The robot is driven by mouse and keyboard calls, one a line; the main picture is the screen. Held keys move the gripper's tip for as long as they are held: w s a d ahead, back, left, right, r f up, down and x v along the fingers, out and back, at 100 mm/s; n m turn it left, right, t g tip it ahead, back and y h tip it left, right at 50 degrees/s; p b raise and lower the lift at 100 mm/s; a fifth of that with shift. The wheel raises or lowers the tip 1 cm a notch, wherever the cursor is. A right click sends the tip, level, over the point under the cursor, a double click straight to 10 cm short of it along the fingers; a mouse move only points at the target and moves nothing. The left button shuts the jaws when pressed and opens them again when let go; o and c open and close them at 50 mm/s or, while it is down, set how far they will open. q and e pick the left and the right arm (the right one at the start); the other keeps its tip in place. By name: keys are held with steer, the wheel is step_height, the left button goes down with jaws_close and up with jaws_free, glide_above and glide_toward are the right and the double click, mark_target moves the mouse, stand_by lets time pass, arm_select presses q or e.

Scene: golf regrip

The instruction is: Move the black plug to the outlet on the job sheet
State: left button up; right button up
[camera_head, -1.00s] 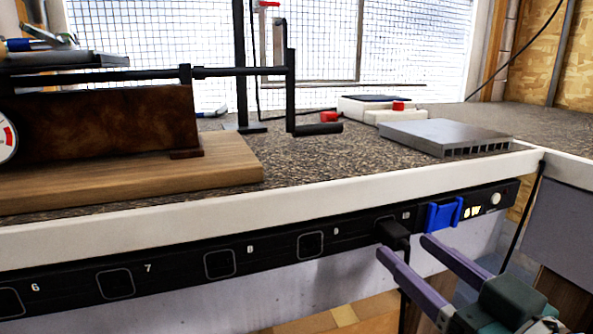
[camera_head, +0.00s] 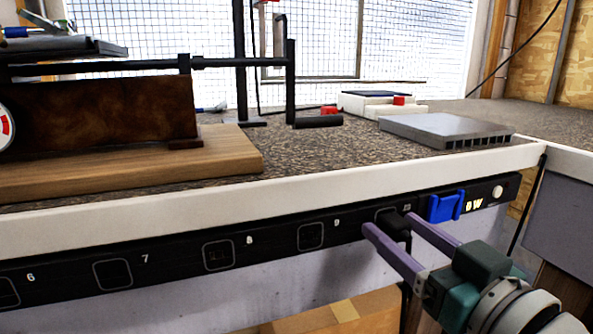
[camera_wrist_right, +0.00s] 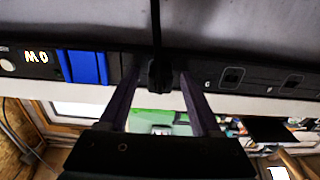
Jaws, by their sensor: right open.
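The black plug (camera_head: 396,224) sits at outlet 10, near the right end of the black outlet strip (camera_head: 180,257) on the bench front. Its cord hangs below it. My right gripper (camera_head: 388,221) is open, with its two purple fingers on either side of the plug. In the right wrist view the plug (camera_wrist_right: 160,76) is between the fingers, with a gap visible on each side. Outlets 6 to 9 show empty in the head view. No job sheet can be made out. My left gripper is not in view.
Above, the bench top holds a finned grey plate (camera_head: 445,131) and a wooden board (camera_head: 130,163). The space in front of the strip to the left is clear.

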mark_target(410, 238)
stand_by(0.8)
steer(key=c, duration=1)
jaws_close()
stand_by(0.5)
steer(key=shift+p+v, duration=1.15)
steer(key=shift+v, duration=0.4)
steer(key=shift+p+v, duration=0.7)
steer(key=shift+v, duration=0.8)
